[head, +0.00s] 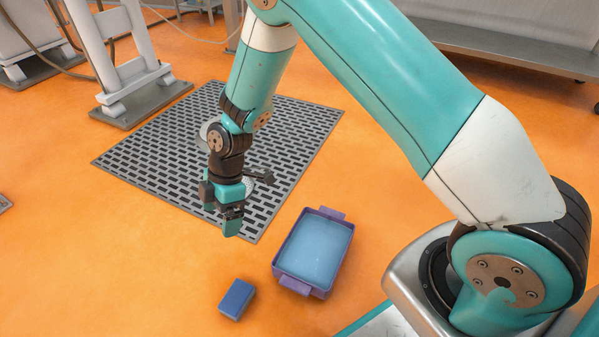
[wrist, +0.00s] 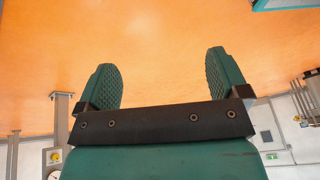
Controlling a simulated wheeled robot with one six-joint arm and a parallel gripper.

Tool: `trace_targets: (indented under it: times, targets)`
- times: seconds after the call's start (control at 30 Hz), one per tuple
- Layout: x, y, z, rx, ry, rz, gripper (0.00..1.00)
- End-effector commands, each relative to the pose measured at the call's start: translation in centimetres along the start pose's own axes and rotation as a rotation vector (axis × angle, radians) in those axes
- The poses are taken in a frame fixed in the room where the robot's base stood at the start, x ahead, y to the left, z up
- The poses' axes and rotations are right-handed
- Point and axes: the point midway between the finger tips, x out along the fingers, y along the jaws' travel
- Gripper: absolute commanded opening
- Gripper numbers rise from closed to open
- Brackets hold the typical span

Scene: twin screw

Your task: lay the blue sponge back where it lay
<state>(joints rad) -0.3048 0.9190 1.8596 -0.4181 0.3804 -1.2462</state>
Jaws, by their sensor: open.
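The blue sponge (head: 237,299) lies flat on the orange floor in the head view, just left of the purple tub. My gripper (head: 232,222) hangs above the floor, up and to the left of the tub and farther back than the sponge. It holds nothing. In the wrist view my gripper (wrist: 165,78) shows its two green textured fingers spread wide apart, with only bare orange floor between and beyond them. The sponge does not show in the wrist view.
The purple tub (head: 278,255) with pale blue content stands right of the sponge. A grey slotted floor grate (head: 150,160) lies behind my gripper. A white frame stand (head: 130,85) is at the back left. The orange floor left of the sponge is clear.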

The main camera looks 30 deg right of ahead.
Motion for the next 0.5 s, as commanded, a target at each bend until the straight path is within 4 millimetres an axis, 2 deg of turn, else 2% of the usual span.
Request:
trace_targets:
  times: [0.03, 0.2, 0.3, 0.4, 0.5]
  targets:
    - [-3.6, -0.9, -1.2, 0.070, 0.004, 0.020, 0.93]
    - [-13.0, -6.0, -3.9, 0.350, 0.017, 0.057, 0.93]
    - [-17.4, -10.2, -4.9, 0.517, 0.026, 0.079, 0.93]
    - [-20.7, -14.6, -5.3, 0.680, 0.039, 0.102, 0.93]
    - [-22.7, -18.8, -5.4, 0.824, 0.052, 0.121, 0.93]
